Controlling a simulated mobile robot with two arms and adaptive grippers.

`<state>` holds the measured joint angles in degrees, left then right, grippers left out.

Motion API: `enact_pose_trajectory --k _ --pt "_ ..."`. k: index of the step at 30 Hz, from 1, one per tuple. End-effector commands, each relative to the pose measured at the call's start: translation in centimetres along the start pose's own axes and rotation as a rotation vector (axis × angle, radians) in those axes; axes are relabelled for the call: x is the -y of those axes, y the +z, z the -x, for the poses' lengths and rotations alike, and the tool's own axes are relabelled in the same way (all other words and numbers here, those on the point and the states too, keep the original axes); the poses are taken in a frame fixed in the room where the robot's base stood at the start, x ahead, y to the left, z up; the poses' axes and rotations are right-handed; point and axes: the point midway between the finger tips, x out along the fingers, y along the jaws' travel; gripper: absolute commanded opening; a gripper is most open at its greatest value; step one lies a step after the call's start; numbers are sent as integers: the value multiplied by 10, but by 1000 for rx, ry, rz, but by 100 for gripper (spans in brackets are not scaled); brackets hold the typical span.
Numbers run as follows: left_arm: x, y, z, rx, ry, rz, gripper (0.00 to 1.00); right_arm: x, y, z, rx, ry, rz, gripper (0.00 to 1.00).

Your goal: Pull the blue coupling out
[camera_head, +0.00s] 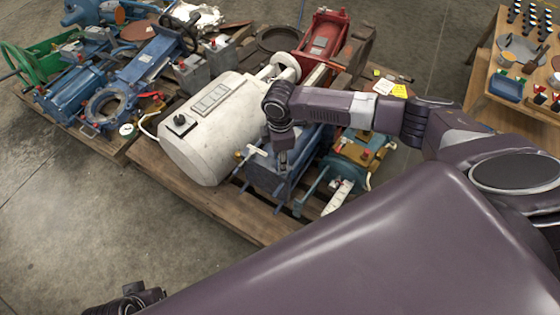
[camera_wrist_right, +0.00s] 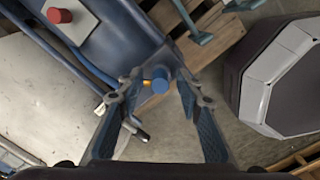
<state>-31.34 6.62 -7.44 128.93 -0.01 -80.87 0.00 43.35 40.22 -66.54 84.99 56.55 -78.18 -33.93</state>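The blue coupling (camera_wrist_right: 160,79) is a small round blue piece with an orange-yellow part at its left side, in the wrist view. It sits at the end of a blue machine (camera_wrist_right: 120,35); the machine also shows in the head view (camera_head: 262,181). My right gripper (camera_wrist_right: 157,85) points at the coupling with its two fingers apart, one on each side. I cannot tell whether either finger touches it. In the head view my right gripper (camera_head: 283,163) hangs over the blue machine, and the coupling cannot be made out there. My left gripper's fingers do not show.
A white tank (camera_head: 215,130) stands close left of the blue machine on a wooden pallet (camera_head: 225,215). A red machine (camera_head: 323,38) is behind, and a teal and brown unit (camera_head: 360,150) is at right. Another loaded pallet is at left. A wooden table (camera_head: 485,95) stands at far right.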

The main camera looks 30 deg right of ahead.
Motion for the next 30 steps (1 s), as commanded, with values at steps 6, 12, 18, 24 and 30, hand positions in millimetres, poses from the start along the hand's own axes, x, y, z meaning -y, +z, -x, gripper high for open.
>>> enact_pose_trajectory --k 6,12,18,24,30 --pt "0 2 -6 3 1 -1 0 0 0 0 0 0 0 33" --pt "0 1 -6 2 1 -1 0 0 0 0 0 0 0 33" --pt "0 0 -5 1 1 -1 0 0 0 0 0 0 0 15" --pt "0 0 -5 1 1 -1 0 0 0 0 0 0 0 0" --pt "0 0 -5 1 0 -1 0 0 0 0 -1 0 0 0"
